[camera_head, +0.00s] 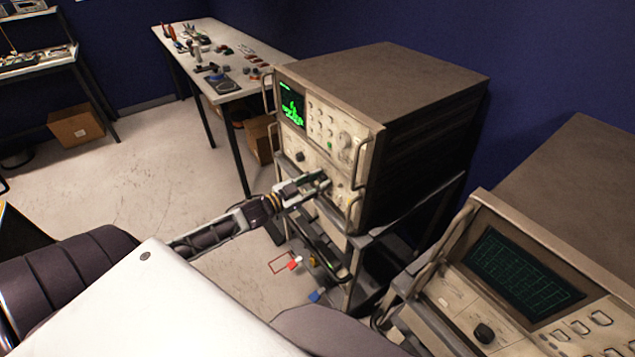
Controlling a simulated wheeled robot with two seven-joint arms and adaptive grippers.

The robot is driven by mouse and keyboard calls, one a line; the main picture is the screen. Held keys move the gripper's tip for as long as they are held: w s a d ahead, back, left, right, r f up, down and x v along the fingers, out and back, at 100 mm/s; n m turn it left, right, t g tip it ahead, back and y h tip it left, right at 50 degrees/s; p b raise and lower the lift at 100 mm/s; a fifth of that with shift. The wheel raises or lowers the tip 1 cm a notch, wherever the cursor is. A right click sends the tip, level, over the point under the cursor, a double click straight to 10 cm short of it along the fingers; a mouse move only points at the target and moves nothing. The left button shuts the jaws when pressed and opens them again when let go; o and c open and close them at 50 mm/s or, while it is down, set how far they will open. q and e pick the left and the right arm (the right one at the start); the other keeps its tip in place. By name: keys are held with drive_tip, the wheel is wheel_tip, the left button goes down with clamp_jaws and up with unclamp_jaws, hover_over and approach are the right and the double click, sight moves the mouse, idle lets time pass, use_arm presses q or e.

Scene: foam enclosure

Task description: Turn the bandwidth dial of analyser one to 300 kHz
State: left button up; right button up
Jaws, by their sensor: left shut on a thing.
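An analyser (400,80) with a lit green screen (291,104) stands on a cart in the middle of the view. Its beige front panel carries several knobs and buttons. My left gripper (322,182) reaches in from the left and is at the lower part of this panel. It is shut on a dial there, which the fingers mostly hide. The dial's markings are too small to read. I cannot tell from this view whether this is analyser one. My right gripper is not in view.
A second analyser (545,225) with a dim grid screen stands at the lower right. The cart (410,235) has dark rails below the first analyser. A white table (262,48) with small tools stands behind. A cardboard box (76,126) is on the floor at left. Open floor (135,165) lies between.

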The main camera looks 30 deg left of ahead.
use_arm(q)
drive_tip(key=shift+m, duration=0.3)
drive_tip(key=shift+p, duration=0.35)
drive_tip(key=shift+m+p, duration=0.3)
drive_tip(key=shift+m, duration=0.6)
drive_tip(key=shift+m+p, duration=0.3)
drive_tip(key=shift+m, duration=1.2)
drive_tip(key=shift+m+p, duration=0.35)
drive_tip(key=shift+m, duration=0.85)
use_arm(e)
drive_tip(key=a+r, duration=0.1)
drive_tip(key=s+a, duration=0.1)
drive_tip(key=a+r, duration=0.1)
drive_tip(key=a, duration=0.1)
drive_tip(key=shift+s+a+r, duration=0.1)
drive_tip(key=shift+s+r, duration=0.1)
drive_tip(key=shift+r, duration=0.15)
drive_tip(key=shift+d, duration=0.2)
